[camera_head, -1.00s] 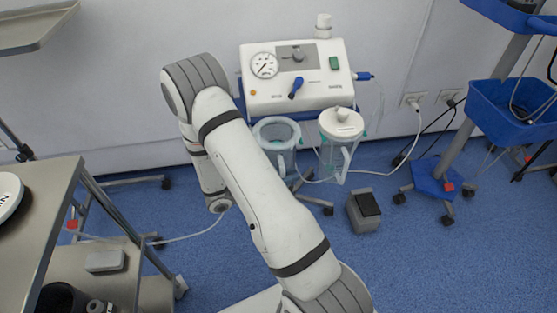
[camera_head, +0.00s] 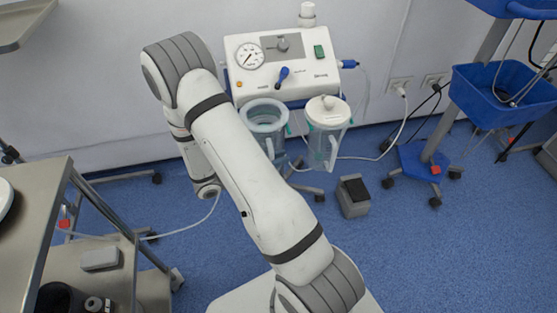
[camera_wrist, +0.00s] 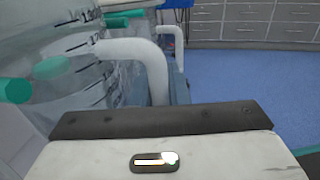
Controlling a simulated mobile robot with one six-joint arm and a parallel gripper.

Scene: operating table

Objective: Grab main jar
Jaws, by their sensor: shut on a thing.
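An open clear jar (camera_head: 264,118) without a lid hangs at the front of the white suction unit. A second clear jar (camera_head: 327,140) with a white lid hangs to its right. In the wrist view a clear jar (camera_wrist: 75,85) with graduation marks, green fittings and a pale handle (camera_wrist: 148,65) fills the left side, very close. My gripper (camera_wrist: 160,118) shows as a black bar over a white body, right against this jar. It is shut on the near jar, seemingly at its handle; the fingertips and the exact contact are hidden. In the head view my arm hides the gripper.
The white suction unit (camera_head: 283,65) with gauge stands against the wall. A grey foot pedal (camera_head: 352,196) is on the floor right of the jars. A steel table (camera_head: 40,200) stands at left, a blue-basket cart (camera_head: 497,95) at right. Cables run along the floor.

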